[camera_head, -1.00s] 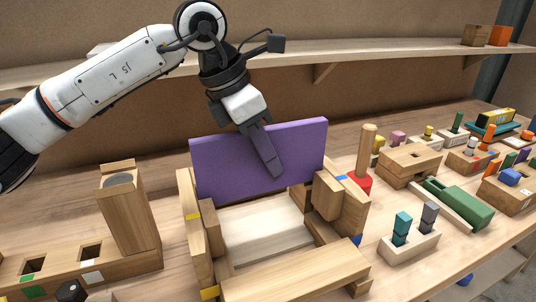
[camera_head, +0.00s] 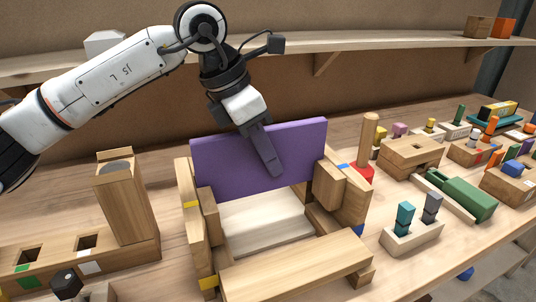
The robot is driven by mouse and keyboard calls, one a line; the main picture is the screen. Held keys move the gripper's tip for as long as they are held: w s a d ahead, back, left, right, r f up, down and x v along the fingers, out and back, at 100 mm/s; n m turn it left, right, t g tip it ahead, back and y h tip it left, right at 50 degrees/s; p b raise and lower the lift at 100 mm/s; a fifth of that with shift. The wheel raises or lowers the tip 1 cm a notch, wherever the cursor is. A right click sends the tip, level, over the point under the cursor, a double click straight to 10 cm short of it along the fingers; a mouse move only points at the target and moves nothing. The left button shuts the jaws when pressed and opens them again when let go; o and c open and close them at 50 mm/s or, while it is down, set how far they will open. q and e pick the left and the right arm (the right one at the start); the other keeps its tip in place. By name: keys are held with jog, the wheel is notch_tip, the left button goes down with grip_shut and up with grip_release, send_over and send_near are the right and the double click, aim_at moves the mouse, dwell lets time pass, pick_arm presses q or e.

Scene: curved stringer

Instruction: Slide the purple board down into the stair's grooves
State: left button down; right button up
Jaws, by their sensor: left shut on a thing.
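The purple board (camera_head: 232,166) stands upright across the back of the wooden stair, between its left side (camera_head: 192,222) and its right side (camera_head: 350,196). My left gripper (camera_head: 272,170) is shut on the purple board, with one finger lying over its front face. The board's lower edge meets the back of the pale tread (camera_head: 265,222). I cannot tell how deep its ends sit in the grooves, as the side pieces hide them. A wooden front board (camera_head: 295,265) spans the stair's front. My right gripper is not in view.
A wooden block with square holes and a tall post (camera_head: 127,205) stands at the left. A red-based peg (camera_head: 367,145), a peg stand (camera_head: 412,237) and a green toy piece (camera_head: 460,195) stand at the right. A shelf (camera_head: 330,52) runs behind.

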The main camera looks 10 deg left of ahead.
aim_at(268, 189)
pick_arm(q)
jog(key=shift+f+b, duration=0.4)
jog(key=shift+f, duration=0.15)
jog(key=shift+f+b, duration=1.05)
jog(key=shift+f, duration=0.4)
jog(key=shift+f+b, duration=0.45)
jog(key=shift+f, duration=0.15)
jog(key=shift+f+b, duration=0.7)
jog(key=shift+f, duration=0.25)
jog(key=shift+f, duration=0.1)
